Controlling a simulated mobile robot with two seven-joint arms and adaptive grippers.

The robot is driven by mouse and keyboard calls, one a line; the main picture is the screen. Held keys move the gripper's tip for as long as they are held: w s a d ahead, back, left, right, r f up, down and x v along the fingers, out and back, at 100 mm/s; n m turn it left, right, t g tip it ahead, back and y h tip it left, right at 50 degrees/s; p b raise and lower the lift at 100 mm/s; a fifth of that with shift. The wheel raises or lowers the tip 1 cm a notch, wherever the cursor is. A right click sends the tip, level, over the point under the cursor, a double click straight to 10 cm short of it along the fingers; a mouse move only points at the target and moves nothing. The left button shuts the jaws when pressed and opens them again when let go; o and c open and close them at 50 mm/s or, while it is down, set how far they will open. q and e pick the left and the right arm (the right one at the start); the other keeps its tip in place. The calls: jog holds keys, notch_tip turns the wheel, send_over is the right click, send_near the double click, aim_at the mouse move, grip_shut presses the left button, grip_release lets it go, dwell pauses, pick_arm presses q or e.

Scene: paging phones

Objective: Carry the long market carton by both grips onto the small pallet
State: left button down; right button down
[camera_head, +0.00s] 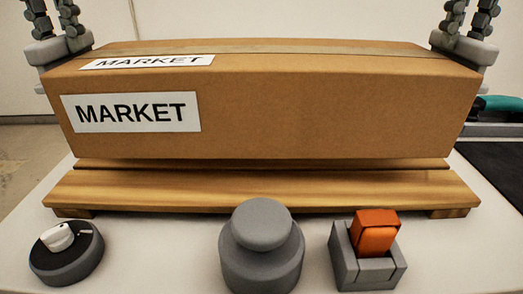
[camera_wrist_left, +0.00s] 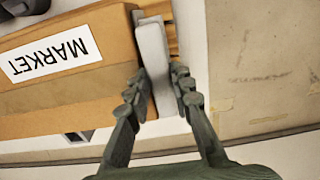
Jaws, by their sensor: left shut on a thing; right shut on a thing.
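The long brown market carton (camera_head: 300,105), with white MARKET labels, spans the head view and lies level over the wooden pallet (camera_head: 260,190). The pallet's front slat shows below it. I cannot tell whether the carton touches the pallet or hangs just above it. My left gripper (camera_head: 55,24) is shut on the grey grip (camera_head: 62,50) at the carton's left end. The left wrist view shows its two fingers (camera_wrist_left: 158,84) on either side of that grip (camera_wrist_left: 154,60). My right gripper (camera_head: 468,24) is shut on the grey grip (camera_head: 464,50) at the right end.
A pale tabletop (camera_head: 190,235) carries the pallet. In front stand a dark round dial with a white knob (camera_head: 58,238), a grey round weight (camera_head: 262,250) and an orange block in a grey holder (camera_head: 376,235). A dark surface (camera_head: 495,165) lies at right.

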aim_at(453, 64)
pick_arm(q)
jog(key=shift+a+f, duration=0.1)
jog(key=shift+f, duration=0.05)
pick_arm(e)
jog(key=shift+d+f, duration=0.1)
jog(key=shift+f, duration=0.05)
